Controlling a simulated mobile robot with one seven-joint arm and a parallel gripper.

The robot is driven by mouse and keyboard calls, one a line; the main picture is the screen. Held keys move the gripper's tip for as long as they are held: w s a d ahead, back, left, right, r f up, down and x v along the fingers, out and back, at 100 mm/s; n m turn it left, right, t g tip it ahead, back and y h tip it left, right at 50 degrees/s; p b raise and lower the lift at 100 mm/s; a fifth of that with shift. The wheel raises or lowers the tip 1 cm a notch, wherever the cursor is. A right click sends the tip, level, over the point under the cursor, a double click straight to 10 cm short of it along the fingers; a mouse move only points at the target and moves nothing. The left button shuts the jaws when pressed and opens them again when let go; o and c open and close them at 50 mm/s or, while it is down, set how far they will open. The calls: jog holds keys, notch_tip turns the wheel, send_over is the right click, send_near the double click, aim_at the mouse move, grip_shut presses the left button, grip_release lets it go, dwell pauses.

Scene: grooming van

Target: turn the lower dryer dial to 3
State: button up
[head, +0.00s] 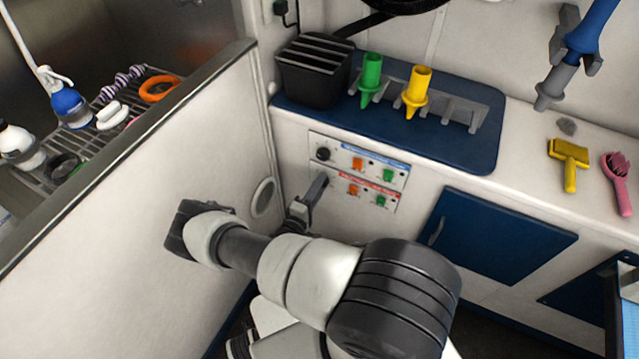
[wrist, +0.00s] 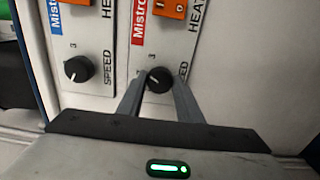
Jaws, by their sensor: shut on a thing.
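The dryer panel (head: 366,161) on the white cabinet front has a blue-labelled upper row and a red-labelled lower row. The lower dial (wrist: 159,80), a black knob in the red-labelled row, shows between my fingertips in the wrist view. My gripper (wrist: 158,83) is shut on this knob, one finger on each side. In the head view my gripper (head: 317,188) covers the lower dial. A 3 is printed near the knob; its pointer direction is too small to read surely. The upper dial (head: 323,153) is free, and also shows in the wrist view (wrist: 78,69).
Orange and green switches sit beside the dials; an orange one (head: 357,164) is close to the upper dial. The white tub wall (head: 130,180) stands left of my arm. A blue mat (head: 400,125) with a black bin (head: 312,85) and nozzles lies above the panel.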

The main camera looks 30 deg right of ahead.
jog(key=m+p, duration=0.2)
jog(key=m, duration=0.3)
jog(key=shift+a+m+p, duration=0.1)
jog(key=shift+m+p, duration=0.3)
dwell(0.4)
jog(key=o, duration=1)
jog(key=shift+o, duration=0.2)
